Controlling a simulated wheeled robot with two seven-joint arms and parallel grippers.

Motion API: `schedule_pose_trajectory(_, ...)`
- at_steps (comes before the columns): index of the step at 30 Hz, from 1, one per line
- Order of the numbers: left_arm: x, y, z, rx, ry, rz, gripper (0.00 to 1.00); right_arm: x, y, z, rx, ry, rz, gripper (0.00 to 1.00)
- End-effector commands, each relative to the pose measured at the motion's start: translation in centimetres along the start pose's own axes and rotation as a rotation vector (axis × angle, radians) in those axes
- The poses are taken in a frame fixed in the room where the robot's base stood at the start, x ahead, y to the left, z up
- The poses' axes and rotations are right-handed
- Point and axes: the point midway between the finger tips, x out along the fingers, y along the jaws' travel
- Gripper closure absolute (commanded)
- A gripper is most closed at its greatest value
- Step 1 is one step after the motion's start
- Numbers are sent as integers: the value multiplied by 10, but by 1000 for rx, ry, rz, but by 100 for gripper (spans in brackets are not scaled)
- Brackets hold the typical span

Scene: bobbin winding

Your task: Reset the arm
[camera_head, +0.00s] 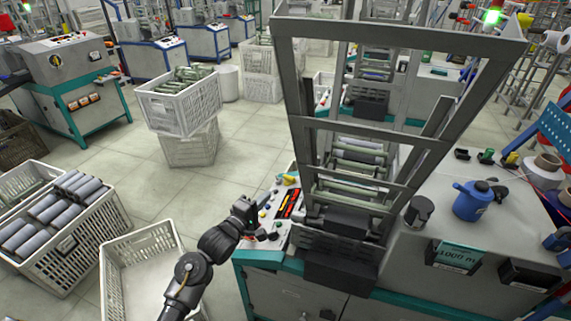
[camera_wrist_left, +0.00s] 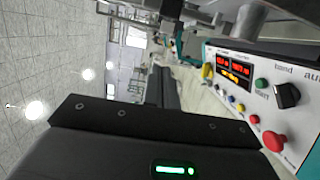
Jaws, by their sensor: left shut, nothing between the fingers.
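My left arm (camera_head: 215,245) reaches in from the bottom of the head view. My left gripper (camera_head: 266,234) is at its far end, shut and empty, over or right beside the front edge of the control panel (camera_head: 268,213); I cannot tell whether it touches. In the left wrist view the panel (camera_wrist_left: 240,103) is on the right, tilted, with a lit red and yellow display (camera_wrist_left: 233,71), a black knob (camera_wrist_left: 287,95), small coloured buttons and a red mushroom button (camera_wrist_left: 273,141). My dark gripper body fills the bottom of that view. My right gripper is not in view.
The winding machine's grey frame (camera_head: 400,36) rises right of the panel. A blue canister (camera_head: 470,203) and cones stand on its top. An empty white crate (camera_head: 141,243) and a crate of grey bobbins (camera_head: 66,258) are left. Floor between them and the far crates is clear.

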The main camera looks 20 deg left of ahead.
Motion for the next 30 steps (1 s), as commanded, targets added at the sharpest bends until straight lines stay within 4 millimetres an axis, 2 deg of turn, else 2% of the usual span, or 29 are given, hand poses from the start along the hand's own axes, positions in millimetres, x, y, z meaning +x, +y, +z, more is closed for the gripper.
schedule_pose_trajectory(5,-8,-10,2,57,11,-44,100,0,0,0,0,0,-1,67)
schedule_pose_trajectory(8,-33,-35,8,208,30,-164,100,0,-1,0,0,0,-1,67)
schedule_pose_trajectory(11,-79,-69,17,448,17,-363,100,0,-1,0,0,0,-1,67)
schedule_pose_trajectory(12,-102,-82,22,554,-9,-456,100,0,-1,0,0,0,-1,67)
schedule_pose_trajectory(16,-172,-112,38,831,-147,-706,100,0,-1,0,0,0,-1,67)
schedule_pose_trajectory(21,-238,-128,54,1033,-350,-892,100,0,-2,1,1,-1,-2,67)
schedule_pose_trajectory(30,-328,-132,80,1224,-708,-1056,100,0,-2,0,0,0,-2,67)
